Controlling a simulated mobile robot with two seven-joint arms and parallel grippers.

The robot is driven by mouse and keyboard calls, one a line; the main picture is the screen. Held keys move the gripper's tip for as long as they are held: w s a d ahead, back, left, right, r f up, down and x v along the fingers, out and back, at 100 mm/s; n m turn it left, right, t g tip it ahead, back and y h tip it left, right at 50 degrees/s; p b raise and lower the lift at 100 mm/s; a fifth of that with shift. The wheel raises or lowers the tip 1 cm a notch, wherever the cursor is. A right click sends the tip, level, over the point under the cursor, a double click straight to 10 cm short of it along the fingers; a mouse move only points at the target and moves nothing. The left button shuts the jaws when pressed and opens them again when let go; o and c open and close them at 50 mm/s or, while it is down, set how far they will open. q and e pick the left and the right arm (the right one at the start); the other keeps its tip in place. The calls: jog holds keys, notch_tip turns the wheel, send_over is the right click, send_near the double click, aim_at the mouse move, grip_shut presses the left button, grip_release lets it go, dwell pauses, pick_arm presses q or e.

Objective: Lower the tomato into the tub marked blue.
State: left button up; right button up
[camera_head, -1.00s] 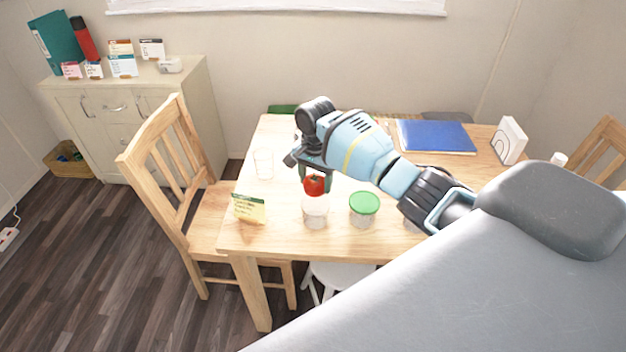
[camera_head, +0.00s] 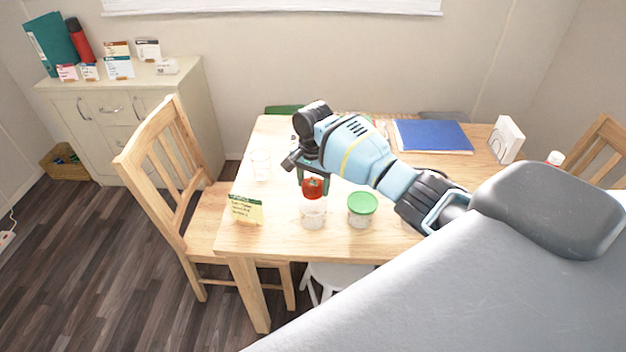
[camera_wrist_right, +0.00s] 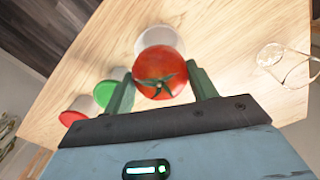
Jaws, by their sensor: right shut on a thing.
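The red tomato (camera_head: 313,190) is held by my right gripper (camera_wrist_right: 158,76), whose fingers are shut on its sides. In the head view the tomato overlaps the rim of a pale, lidless tub (camera_head: 313,217). In the wrist view this tub (camera_wrist_right: 160,36) shows partly behind the tomato. I cannot tell whether the tomato's underside is inside the rim. No blue mark is visible on the tub. A green-lidded tub (camera_head: 362,205) stands to its right. A red-lidded tub (camera_wrist_right: 80,108) shows in the wrist view. My left gripper is not in view.
A yellow note card (camera_head: 246,208) stands at the table's left front; its text is unreadable. A clear glass (camera_head: 261,165) stands behind it. A blue folder (camera_head: 432,136) and a white holder (camera_head: 506,140) are at the back right. The wooden table (camera_head: 280,240) is bare at its front edge.

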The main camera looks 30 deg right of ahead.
aim_at(314, 198)
jog(key=shift+f+b, duration=0.5)
jog(key=shift+f, duration=2.3)
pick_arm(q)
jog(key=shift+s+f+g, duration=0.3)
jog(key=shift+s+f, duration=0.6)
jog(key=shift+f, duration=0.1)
pick_arm(e)
jog(key=shift+s+f, duration=0.1)
jog(key=shift+f, duration=0.05)
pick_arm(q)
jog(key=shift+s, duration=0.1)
pick_arm(e)
jog(key=shift+s+a+f, duration=0.15)
jog(key=shift+s+f, duration=0.05)
jog(key=shift+f, duration=0.2)
jog(key=o, duration=1.1)
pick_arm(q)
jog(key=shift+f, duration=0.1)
pick_arm(e)
jog(key=shift+r, duration=0.3)
jog(key=r, duration=0.4)
jog(key=r+p, duration=0.1)
jog(key=r, duration=0.2)
jog(key=shift+w, duration=0.25)
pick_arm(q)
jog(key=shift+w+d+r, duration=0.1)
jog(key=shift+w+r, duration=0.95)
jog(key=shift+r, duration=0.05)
pick_arm(e)
jog(key=shift+r, duration=0.6)
